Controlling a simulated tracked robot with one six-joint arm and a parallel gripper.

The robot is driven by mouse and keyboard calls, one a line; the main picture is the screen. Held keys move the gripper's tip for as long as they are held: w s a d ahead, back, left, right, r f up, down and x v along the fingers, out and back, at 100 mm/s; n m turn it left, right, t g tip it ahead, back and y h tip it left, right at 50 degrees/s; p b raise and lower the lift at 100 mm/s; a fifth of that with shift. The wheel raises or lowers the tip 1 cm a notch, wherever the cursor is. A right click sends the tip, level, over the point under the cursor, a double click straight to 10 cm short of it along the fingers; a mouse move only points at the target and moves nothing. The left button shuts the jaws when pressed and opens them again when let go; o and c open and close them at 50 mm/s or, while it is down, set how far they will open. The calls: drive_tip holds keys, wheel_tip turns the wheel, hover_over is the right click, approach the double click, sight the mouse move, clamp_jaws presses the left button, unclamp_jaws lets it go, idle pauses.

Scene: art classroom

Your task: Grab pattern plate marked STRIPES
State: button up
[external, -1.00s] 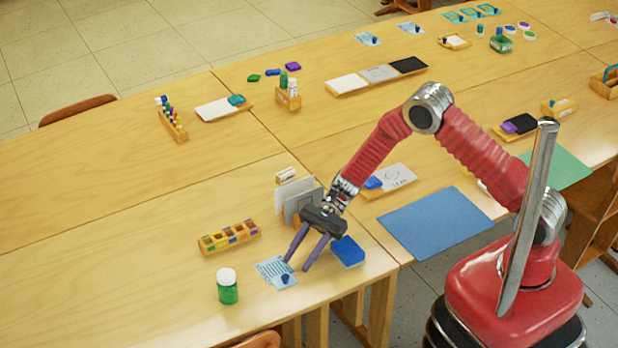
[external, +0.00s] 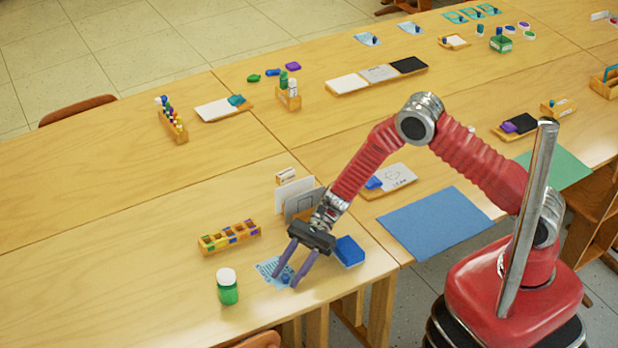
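A light blue plate with a striped pattern (external: 268,267) lies flat near the front edge of the table. A small dark blue knob (external: 285,279) stands on its right part, and any wording on it is too small to read. My gripper (external: 284,281) points down over the plate, with its two purple fingers apart on either side of the knob. Whether the fingers touch the knob cannot be told. The fingers hide part of the plate.
A green jar with a white lid (external: 228,287) stands left of the plate. A blue block (external: 349,251) lies close to the right of my gripper. A wooden holder with grey and white cards (external: 302,203) and a wooden tray of small coloured pieces (external: 230,237) stand behind.

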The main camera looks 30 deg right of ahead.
drive_tip(key=shift+c, duration=0.2)
idle(0.3)
clamp_jaws()
drive_tip(key=shift+f, duration=0.1)
